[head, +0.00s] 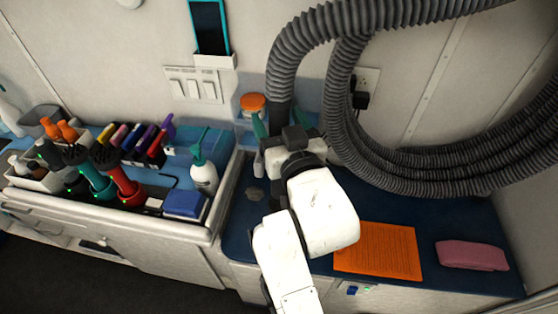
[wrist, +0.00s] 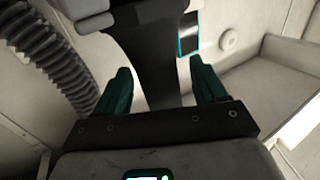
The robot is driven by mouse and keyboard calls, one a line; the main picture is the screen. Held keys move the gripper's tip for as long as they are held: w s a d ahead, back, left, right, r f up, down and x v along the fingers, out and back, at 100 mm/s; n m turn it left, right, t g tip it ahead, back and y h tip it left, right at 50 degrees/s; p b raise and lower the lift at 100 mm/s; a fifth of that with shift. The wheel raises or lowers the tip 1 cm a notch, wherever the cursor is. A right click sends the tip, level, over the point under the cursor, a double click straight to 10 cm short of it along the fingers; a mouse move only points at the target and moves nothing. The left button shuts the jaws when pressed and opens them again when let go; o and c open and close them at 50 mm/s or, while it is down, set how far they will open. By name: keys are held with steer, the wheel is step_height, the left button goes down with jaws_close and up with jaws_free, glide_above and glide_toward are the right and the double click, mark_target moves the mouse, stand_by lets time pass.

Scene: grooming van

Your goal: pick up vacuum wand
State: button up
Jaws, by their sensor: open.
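The vacuum wand (head: 280,118) is a dark piece at the end of the thick grey hose, against the back wall above the blue counter. In the wrist view the wand (wrist: 152,45) is a broad black shape that runs down between my fingers. My gripper (wrist: 158,68) has two teal fingers, one on each side of the wand, open with a gap visible beside it. In the head view my gripper (head: 284,120) is at the wand, and my white arm hides the wand's lower part.
The grey hose (head: 350,120) loops along the right wall. An orange mat (head: 378,250) and a folded pink towel (head: 472,255) lie on the blue counter (head: 440,215). An orange-lidded jar (head: 253,103) stands close left of the wand. A crowded tool tray (head: 195,235) is at left.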

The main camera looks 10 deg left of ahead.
mark_target(278, 97)
steer(key=shift+c, duration=0.5)
steer(key=c, duration=1.1)
steer(key=shift+o, duration=0.2)
steer(key=shift+r, duration=0.1)
steer(key=shift+s+r+b, duration=0.2)
steer(key=shift+r+b, duration=0.1)
steer(key=shift+r, duration=0.3)
step_height(278, 97, up, 6)
steer(key=shift+f+b, duration=0.1)
steer(key=shift+b, duration=0.2)
steer(key=shift+s+f, duration=0.1)
steer(key=shift+s, duration=0.25)
steer(key=s+b, duration=0.3)
steer(key=s, duration=1.6)
steer(key=shift+a, duration=0.35)
